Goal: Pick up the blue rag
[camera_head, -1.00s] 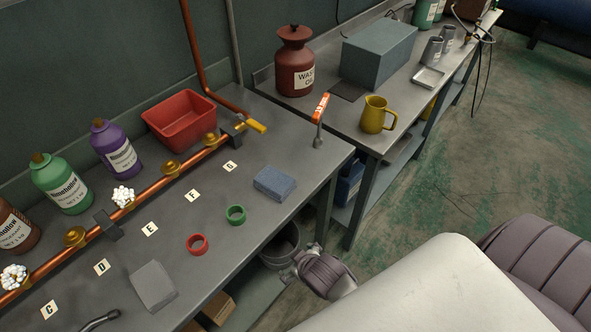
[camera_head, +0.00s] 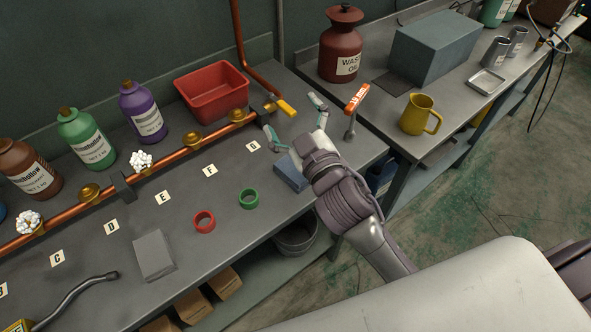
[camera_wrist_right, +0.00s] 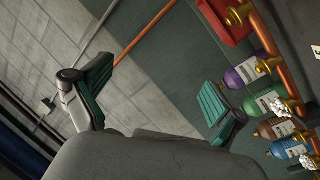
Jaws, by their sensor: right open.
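The blue rag (camera_head: 291,172) lies folded on the grey workbench, right of the green tape ring and near the bench's front edge. My right gripper (camera_head: 294,118) reaches over the bench from the lower right in the head view. Its hand partly covers the rag. Its teal-lined fingers are spread wide, with nothing between them, and lie beyond the rag toward the wall. In the right wrist view the open fingers (camera_wrist_right: 155,95) point toward the wall and bottles; the rag is not seen there. My left gripper is not in view.
A copper pipe (camera_head: 172,156) with brass valves runs along the bench, with a red bin (camera_head: 212,92) behind it.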

